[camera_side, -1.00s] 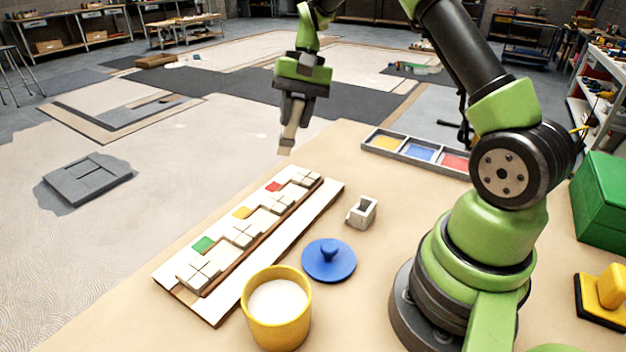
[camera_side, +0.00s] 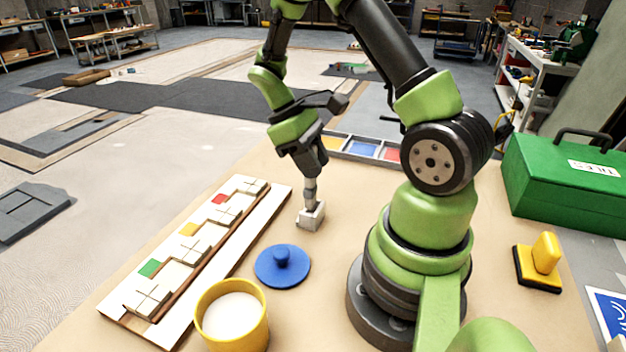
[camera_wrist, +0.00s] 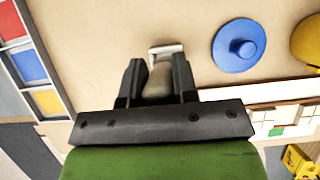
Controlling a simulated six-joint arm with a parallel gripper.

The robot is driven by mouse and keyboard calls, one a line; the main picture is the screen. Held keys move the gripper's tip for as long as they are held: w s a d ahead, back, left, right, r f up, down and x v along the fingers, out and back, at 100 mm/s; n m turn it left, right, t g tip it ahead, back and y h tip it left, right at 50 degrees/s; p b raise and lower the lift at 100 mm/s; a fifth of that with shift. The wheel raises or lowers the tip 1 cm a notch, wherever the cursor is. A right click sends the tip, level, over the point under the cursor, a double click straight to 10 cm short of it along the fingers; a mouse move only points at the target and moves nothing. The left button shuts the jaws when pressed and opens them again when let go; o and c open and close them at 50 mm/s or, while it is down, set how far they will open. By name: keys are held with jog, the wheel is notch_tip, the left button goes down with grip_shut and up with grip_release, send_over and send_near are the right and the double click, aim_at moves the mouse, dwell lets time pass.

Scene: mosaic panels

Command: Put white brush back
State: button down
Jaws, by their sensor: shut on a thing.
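My gripper (camera_side: 310,176) points down over the small grey holder (camera_side: 311,220) and is shut on the brush (camera_side: 310,193), a pale stick-like piece. The brush stands about upright, with its lower end at the holder's opening; how deep it sits is hidden. In the wrist view my gripper (camera_wrist: 158,78) has the pale beige brush (camera_wrist: 158,84) between its two dark fingers. The rim of the holder (camera_wrist: 166,48) shows just beyond the brush.
A blue lid (camera_side: 282,266) and a yellow cup (camera_side: 232,318) with white contents stand in front. The mosaic panel (camera_side: 215,262) lies left. A tray of coloured compartments (camera_side: 361,148) is behind. A green toolbox (camera_side: 560,180) and yellow-handled float (camera_side: 540,262) are right.

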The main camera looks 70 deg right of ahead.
aim_at(316, 183)
jog(key=shift+f, duration=1.8)
jog(key=c, duration=0.9)
grip_release()
jog(key=shift+f, duration=0.1)
